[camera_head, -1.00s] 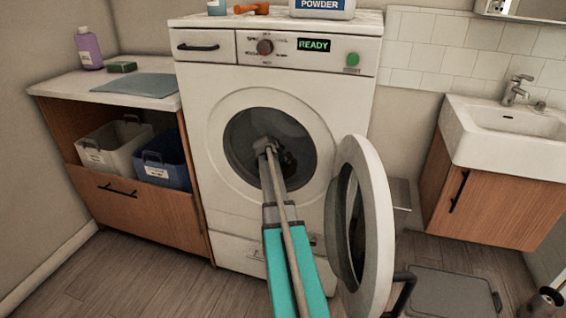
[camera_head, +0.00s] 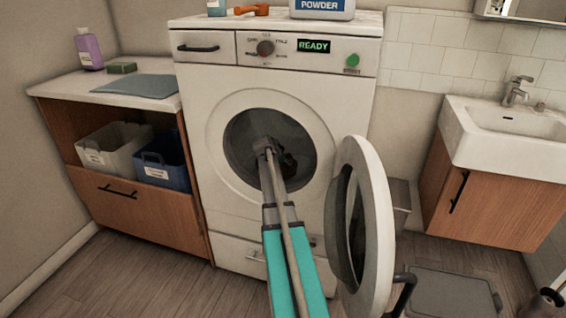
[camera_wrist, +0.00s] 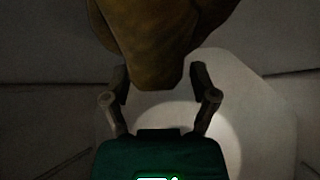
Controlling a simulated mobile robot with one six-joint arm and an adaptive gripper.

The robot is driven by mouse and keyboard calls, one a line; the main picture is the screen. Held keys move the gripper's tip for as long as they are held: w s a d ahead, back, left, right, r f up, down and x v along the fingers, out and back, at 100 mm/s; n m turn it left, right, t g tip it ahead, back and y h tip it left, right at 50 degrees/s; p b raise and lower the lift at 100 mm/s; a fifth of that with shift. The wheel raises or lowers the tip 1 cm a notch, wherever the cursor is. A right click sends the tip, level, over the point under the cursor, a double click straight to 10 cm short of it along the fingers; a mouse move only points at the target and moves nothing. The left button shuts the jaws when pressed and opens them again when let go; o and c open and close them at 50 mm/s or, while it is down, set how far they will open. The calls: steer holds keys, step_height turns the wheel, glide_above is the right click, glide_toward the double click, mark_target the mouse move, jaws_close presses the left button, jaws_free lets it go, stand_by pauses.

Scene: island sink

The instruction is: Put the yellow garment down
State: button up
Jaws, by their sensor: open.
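The yellow garment (camera_wrist: 160,35) shows in the wrist view as a dark yellow-brown hanging fold at the top, its lower end between and just beyond my fingertips. My gripper (camera_wrist: 158,75) is open, with one finger on each side of that fold; I cannot tell whether they touch it. In the head view my arm reaches through the open door of the white washing machine (camera_head: 220,190), and my gripper (camera_head: 272,150) is in the dark drum opening (camera_head: 240,135). The garment cannot be made out in the head view.
The round washer door (camera_head: 378,210) hangs open close to the right of my arm. At left, a cabinet holds a white basket (camera_head: 105,160) and a blue basket (camera_head: 165,175) under a counter with a grey-blue cloth (camera_head: 137,86). A sink (camera_head: 510,150) stands at right.

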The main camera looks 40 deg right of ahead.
steer(key=p+v, duration=0.8)
steer(key=v, duration=0.4)
steer(key=shift+s, duration=0.1)
stand_by(0.7)
